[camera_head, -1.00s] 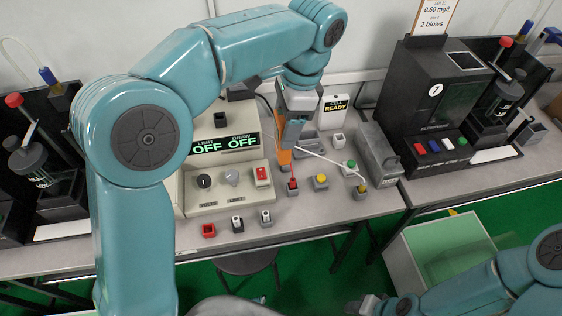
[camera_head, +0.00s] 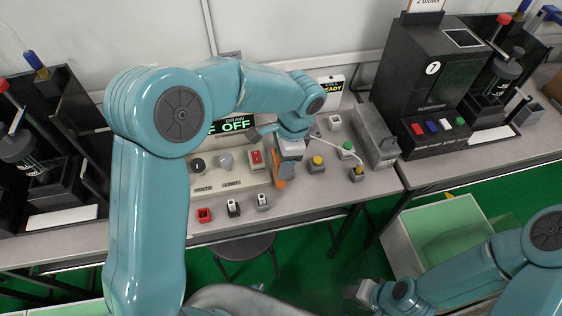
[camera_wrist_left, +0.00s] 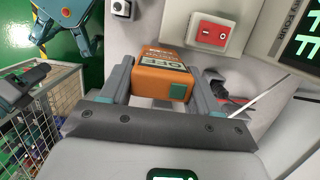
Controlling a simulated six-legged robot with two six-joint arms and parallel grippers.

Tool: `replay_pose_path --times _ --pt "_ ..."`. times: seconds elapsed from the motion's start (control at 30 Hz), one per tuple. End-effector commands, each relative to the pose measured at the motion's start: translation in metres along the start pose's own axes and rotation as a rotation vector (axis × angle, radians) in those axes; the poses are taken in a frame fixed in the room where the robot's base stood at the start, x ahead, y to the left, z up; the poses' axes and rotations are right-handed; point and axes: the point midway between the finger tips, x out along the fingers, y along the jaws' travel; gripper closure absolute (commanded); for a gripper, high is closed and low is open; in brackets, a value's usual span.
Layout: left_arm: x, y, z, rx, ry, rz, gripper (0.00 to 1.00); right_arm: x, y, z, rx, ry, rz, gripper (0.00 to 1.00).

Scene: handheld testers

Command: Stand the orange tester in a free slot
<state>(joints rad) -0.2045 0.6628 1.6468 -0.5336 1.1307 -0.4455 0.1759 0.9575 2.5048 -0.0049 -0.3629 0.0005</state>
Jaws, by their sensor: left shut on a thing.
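The orange tester (camera_head: 279,184) is held in my left gripper (camera_head: 285,172), above the bench in front of the cream power unit. In the left wrist view the tester (camera_wrist_left: 165,75) sits between the two grey fingers of the left gripper (camera_wrist_left: 165,88), its label and a green square facing the camera. The gripper and arm hide part of the tester in the head view. My right gripper (camera_head: 362,291) is low at the bottom, away from the bench; its jaws are too small to read. I cannot make out a free slot.
The cream power unit (camera_head: 215,182) has knobs and a red switch (camera_head: 256,159). Small boxes, one red (camera_head: 204,215), line the front edge. A yellow-button box (camera_head: 317,164), a grey box (camera_head: 376,138) and a black machine (camera_head: 425,85) stand rightward.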

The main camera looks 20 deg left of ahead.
Motion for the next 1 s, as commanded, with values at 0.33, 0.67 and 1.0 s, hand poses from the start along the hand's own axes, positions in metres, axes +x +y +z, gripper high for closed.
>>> replay_pose_path --times 0.33,0.67,1.0 --pt "0.013 0.0 -0.003 -0.001 0.001 0.0 0.78 0.001 0.0 0.0 0.0 0.0 0.0 0.57" --pt "0.015 0.0 -0.003 -0.001 0.001 0.001 0.13 0.002 0.001 0.0 0.0 0.0 0.0 0.57" --pt "-0.001 -0.001 -0.003 -0.001 0.003 -0.003 0.13 0.0 0.0 0.0 0.0 0.0 0.0 0.57"
